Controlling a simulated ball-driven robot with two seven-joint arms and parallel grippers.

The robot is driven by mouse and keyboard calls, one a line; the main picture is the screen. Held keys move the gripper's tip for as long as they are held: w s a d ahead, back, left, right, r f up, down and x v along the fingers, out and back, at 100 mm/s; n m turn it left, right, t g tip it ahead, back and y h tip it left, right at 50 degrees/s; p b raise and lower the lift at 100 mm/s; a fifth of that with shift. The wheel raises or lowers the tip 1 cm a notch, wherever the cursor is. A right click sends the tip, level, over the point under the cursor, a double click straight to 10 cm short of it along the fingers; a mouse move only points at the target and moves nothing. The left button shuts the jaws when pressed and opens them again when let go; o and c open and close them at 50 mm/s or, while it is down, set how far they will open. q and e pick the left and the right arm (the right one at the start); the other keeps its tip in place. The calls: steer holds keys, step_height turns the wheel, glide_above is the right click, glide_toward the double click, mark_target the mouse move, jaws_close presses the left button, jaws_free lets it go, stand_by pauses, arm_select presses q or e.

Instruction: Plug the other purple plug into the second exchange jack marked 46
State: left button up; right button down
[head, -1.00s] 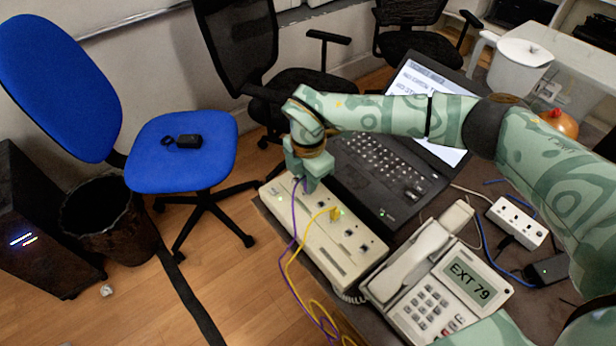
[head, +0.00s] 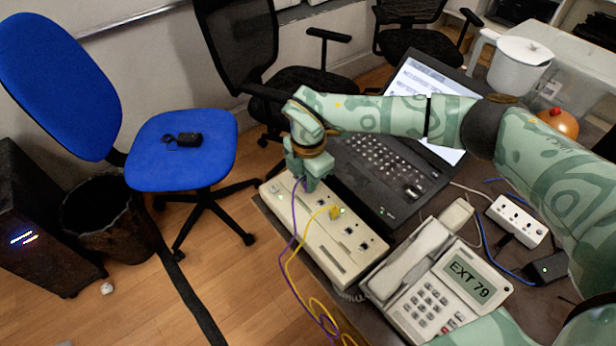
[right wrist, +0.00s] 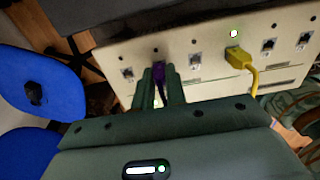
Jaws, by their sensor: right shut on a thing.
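My right gripper (head: 309,184) is over the far left part of the cream exchange box (head: 345,262). In the right wrist view, its fingers (right wrist: 160,84) are shut on a purple plug (right wrist: 158,72). The plug is at the front of a jack, second from the left in that view; I cannot tell how deep it sits. The purple cable (head: 294,220) hangs from the gripper towards the floor. Jack numbers are too small to read. My left gripper is out of view.
A desk phone (head: 440,285) showing EXT 79 stands right of the exchange. An open laptop (head: 385,165) lies behind it. A yellow cable (head: 290,265) runs beside the purple one. A white power strip (head: 517,220) is at the right. A blue chair (head: 180,165) stands left.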

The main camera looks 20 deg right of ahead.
steer(key=c, duration=1.3)
jaws_free()
steer(key=shift+c, duration=0.2)
